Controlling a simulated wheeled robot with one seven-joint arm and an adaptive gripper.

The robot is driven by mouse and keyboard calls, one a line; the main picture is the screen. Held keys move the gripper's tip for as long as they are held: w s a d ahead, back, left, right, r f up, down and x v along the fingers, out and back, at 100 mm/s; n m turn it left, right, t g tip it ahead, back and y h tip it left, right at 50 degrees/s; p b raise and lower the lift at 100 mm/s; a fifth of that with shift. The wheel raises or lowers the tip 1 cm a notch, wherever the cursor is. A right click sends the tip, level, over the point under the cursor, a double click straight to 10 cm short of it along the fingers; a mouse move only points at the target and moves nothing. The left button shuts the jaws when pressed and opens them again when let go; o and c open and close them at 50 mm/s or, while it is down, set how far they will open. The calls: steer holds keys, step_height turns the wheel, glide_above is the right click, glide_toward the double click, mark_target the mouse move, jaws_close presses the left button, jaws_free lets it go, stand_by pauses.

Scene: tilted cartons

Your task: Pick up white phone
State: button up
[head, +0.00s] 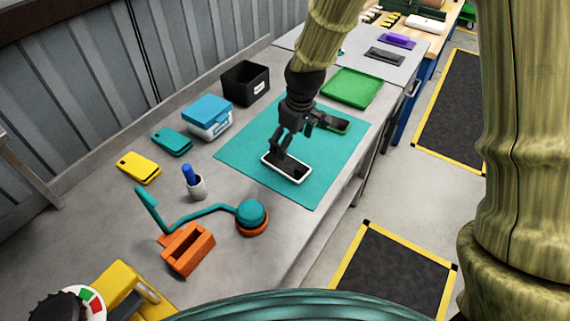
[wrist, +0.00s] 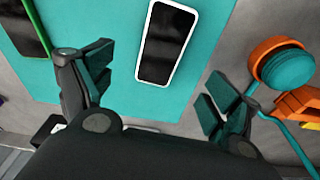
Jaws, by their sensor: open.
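The white phone (head: 287,167) lies flat on the teal mat (head: 247,148), with a white rim and a dark screen facing up. My gripper (head: 278,150) is above the phone in the head view, fingers pointing down. In the wrist view my gripper (wrist: 160,95) is open and empty, with its fingers spread wider than the phone. Whether a finger touches the phone cannot be told.
A dark phone with a green edge (head: 334,124) lies near my gripper. Teal (head: 171,142) and yellow (head: 139,168) phones lie left. A blue-lidded box (head: 208,118), a black bin (head: 245,83) and a green tray (head: 352,88) stand behind. A teal-and-orange lamp (head: 251,216) and a pen cup (head: 196,187) are nearer.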

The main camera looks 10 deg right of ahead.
mark_target(286, 163)
steer(key=f, duration=0.3)
steer(key=shift+w, duration=0.35)
steer(key=shift+a+f+p, duration=0.15)
steer(key=shift+f+p, duration=0.35)
steer(key=shift+f, duration=0.1)
steer(key=shift+a+f+p, duration=0.15)
steer(key=shift+f+p, duration=0.3)
steer(key=shift+f, duration=0.15)
steer(key=shift+w+a+f+p, duration=0.1)
steer(key=shift+f+p, duration=0.2)
steer(key=shift+f, duration=0.6)
steer(key=shift+w+a+f+p, duration=0.1)
steer(key=shift+f+p, duration=0.2)
steer(key=shift+f, duration=0.55)
steer(key=shift+s, duration=0.1)
steer(key=shift+c, duration=0.4)
steer(key=c, duration=1.1)
steer(key=shift+c, duration=0.2)
steer(key=shift+r, duration=0.15)
